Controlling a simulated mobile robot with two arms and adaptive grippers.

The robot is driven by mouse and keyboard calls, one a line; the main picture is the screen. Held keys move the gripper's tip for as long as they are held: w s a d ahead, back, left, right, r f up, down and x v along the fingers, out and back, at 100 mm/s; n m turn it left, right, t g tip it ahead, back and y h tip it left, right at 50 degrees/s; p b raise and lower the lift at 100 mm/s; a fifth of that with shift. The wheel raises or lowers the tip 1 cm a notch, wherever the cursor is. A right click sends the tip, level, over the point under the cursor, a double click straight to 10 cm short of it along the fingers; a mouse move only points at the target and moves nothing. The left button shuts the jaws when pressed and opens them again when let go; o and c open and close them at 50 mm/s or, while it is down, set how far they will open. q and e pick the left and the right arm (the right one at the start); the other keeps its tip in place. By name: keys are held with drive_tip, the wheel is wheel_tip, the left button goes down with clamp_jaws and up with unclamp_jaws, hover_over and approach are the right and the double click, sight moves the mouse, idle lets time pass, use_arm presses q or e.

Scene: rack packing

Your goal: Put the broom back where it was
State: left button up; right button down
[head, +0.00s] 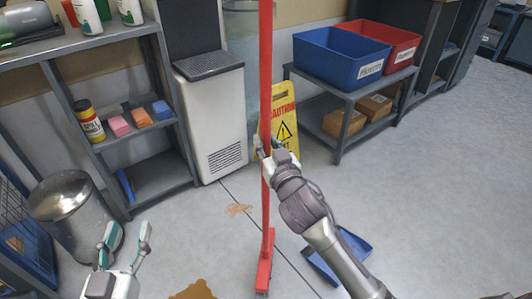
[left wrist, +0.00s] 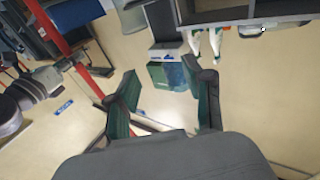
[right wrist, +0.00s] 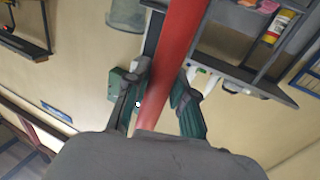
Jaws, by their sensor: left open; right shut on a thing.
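The red broom (head: 266,85) stands nearly upright in the middle of the head view. Its red head (head: 265,265) is at the bottom, on or just above the floor; I cannot tell which. My right gripper (head: 268,152) is shut on the broom handle, which also runs between its fingers in the right wrist view (right wrist: 172,60). My left gripper (head: 124,243) is open and empty at the lower left, apart from the broom. The broom handle also shows at the left of the left wrist view (left wrist: 58,42).
A yellow caution sign (head: 285,108) stands behind the broom. A blue dustpan (head: 350,243) lies on the floor behind my right arm. Brown spills (head: 195,290) mark the floor. A metal bin (head: 70,205) and grey shelving (head: 150,150) stand left. A low rack (head: 337,140) holds bins; floor is free at right.

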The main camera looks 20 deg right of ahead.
wheel_tip(320, 180, down, 2)
drive_tip(key=shift+f+b, duration=0.2)
drive_tip(key=shift+b, duration=0.3)
use_arm(q)
drive_tip(key=shift+s+d+r+t+h, duration=0.1)
drive_tip(key=shift+s+r+t+h, duration=0.1)
drive_tip(key=shift+r+t, duration=0.55)
drive_tip(key=shift+s+d+r+t+h, duration=0.15)
drive_tip(key=shift+r+t, duration=0.3)
drive_tip(key=shift+r, duration=0.6)
drive_tip(key=shift+s+d+r+t+h, duration=0.1)
drive_tip(key=shift+s+r+t+h, duration=0.15)
drive_tip(key=shift+r+t, duration=0.5)
use_arm(e)
drive_tip(key=shift+f, duration=0.1)
use_arm(q)
drive_tip(key=shift+r, duration=0.15)
use_arm(e)
drive_tip(key=shift+f, duration=0.1)
drive_tip(key=c, duration=1)
unclamp_jaws()
drive_tip(key=shift+f, duration=0.1)
use_arm(q)
drive_tip(key=shift+r, duration=0.15)
